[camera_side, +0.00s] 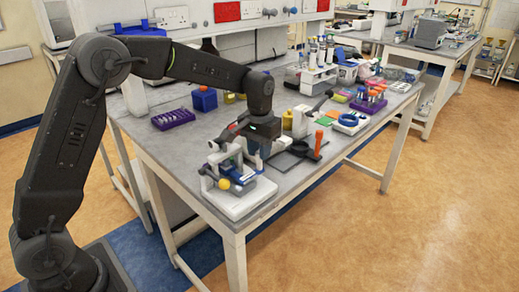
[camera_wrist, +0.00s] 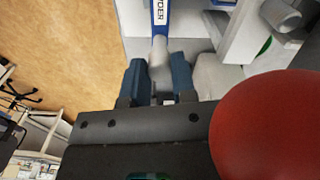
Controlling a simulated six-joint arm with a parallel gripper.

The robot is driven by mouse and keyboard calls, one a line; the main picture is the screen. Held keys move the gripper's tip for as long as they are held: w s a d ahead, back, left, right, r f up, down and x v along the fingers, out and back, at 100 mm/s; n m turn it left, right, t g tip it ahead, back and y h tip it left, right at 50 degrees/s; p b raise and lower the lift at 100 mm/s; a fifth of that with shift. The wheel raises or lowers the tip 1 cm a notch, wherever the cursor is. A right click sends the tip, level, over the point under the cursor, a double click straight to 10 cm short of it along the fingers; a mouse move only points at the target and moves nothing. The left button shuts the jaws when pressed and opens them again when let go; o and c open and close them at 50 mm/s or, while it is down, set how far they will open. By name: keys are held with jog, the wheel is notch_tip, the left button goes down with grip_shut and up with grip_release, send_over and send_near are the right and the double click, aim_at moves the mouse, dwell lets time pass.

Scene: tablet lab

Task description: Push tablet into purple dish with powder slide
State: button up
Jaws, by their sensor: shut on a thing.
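The powder slide (camera_wrist: 160,20) is a blue strip with partly visible white lettering ending in "DER" and a pale round knob. In the wrist view, my gripper (camera_wrist: 158,82) has its two blue fingers closed on either side of that knob. In the side view, my gripper (camera_side: 246,164) is low over a white tablet press (camera_side: 250,201) at the table's front corner. The white body of the press (camera_wrist: 208,25) also shows beside the slide in the wrist view. I cannot make out the tablet or the purple dish; the press and gripper may hide them.
A large red rounded thing (camera_wrist: 265,125) fills the wrist view's lower right, close to the camera. An orange-handled tool (camera_side: 318,140) stands right of the press. A purple rack (camera_side: 173,119) and blue box (camera_side: 204,99) sit behind. The table (camera_side: 165,150) is clear at left.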

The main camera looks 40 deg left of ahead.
grip_shut()
jog(key=shift+d, duration=2.5)
jog(key=o, duration=0.9)
grip_release()
jog(key=shift+c, duration=0.2)
notch_tip(320, 180, up, 14)
